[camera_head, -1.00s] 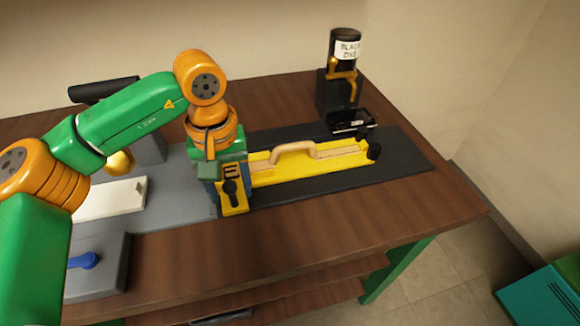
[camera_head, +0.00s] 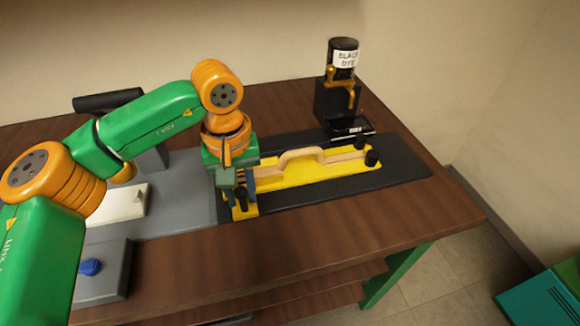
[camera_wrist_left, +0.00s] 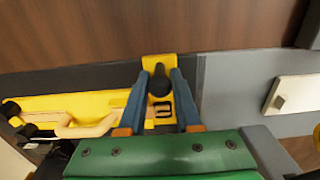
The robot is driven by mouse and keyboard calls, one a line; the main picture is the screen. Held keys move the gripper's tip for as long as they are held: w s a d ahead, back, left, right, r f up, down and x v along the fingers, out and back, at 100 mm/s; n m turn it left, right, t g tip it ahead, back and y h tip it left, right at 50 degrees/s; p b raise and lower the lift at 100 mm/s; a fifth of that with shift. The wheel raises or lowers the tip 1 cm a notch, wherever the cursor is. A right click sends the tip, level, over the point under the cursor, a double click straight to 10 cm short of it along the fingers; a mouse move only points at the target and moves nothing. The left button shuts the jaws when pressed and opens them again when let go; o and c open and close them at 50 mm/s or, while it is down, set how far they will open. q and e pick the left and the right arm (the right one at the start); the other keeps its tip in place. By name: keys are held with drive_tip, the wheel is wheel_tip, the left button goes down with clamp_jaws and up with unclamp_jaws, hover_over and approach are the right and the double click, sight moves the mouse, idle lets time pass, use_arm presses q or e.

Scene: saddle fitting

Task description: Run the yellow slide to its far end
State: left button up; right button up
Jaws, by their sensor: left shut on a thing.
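The yellow slide (camera_head: 290,178) is a long flat plate lying on a black mat, with a tan curved handle strip (camera_head: 303,157) along it. A yellow tab with an upright black knob (camera_wrist_left: 160,80) is at the near left end. My left gripper (camera_head: 242,195) is over that tab, its blue fingers on either side of the knob and shut on it. A small buckle shows between the fingers in the left wrist view. Two black posts, one of them the nearer post (camera_head: 372,158), stand at the slide's right end. My right gripper is not in view.
The black mat (camera_head: 408,172) extends bare past the slide's right end. A black dye bottle (camera_head: 343,58) on a dark stand is behind that end. A white block (camera_head: 117,204) and a grey box with a blue knob (camera_head: 90,267) are at left. The wooden table front is clear.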

use_arm(q)
drive_tip(key=shift+d+r+p, duration=0.1)
drive_tip(key=shift+d+p, duration=0.2)
drive_tip(key=shift+w+d+p, duration=0.2)
drive_tip(key=shift+d+p, duration=0.05)
drive_tip(key=shift+d, duration=0.25)
drive_tip(key=shift+w+d+p, duration=0.15)
drive_tip(key=shift+d+p, duration=0.1)
drive_tip(key=shift+d, duration=0.25)
drive_tip(key=shift+w+d, duration=0.2)
drive_tip(key=shift+d, duration=0.45)
drive_tip(key=shift+w+d+p, duration=0.2)
drive_tip(key=shift+d+p, duration=0.7)
drive_tip(key=shift+w+d, duration=0.25)
drive_tip(key=shift+d, duration=0.45)
drive_tip(key=shift+w+d+p, duration=0.2)
drive_tip(key=shift+d+p, duration=0.6)
drive_tip(key=shift+p, duration=0.1)
drive_tip(key=shift+w+d, duration=0.25)
drive_tip(key=shift+d, duration=0.6)
drive_tip(key=shift+d+p, duration=0.2)
drive_tip(key=shift+p, duration=0.25)
drive_tip(key=shift+w, duration=0.1)
